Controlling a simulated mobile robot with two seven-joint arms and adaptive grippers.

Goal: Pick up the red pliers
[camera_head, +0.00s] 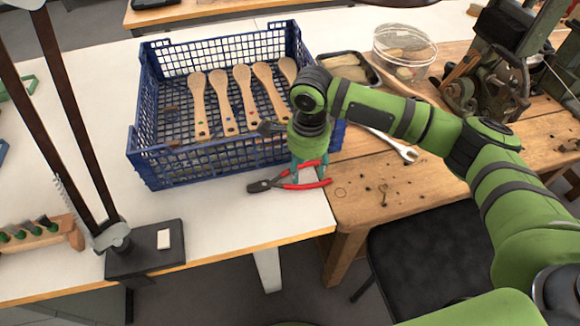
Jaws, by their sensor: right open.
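The red pliers (309,184) lie on the white tabletop just in front of the blue crate, near the seam with the wooden bench. Their dark jaws point left and their red handles spread to the right. My right gripper (306,168) points down over the handles and is open. Its wrist hides much of the gripper and part of the handles. I cannot tell whether the fingers touch the pliers. My left gripper is not in view.
A wrench (398,148) lies on the wooden bench (430,180) to the right. A dark stand (146,248) is at front left.

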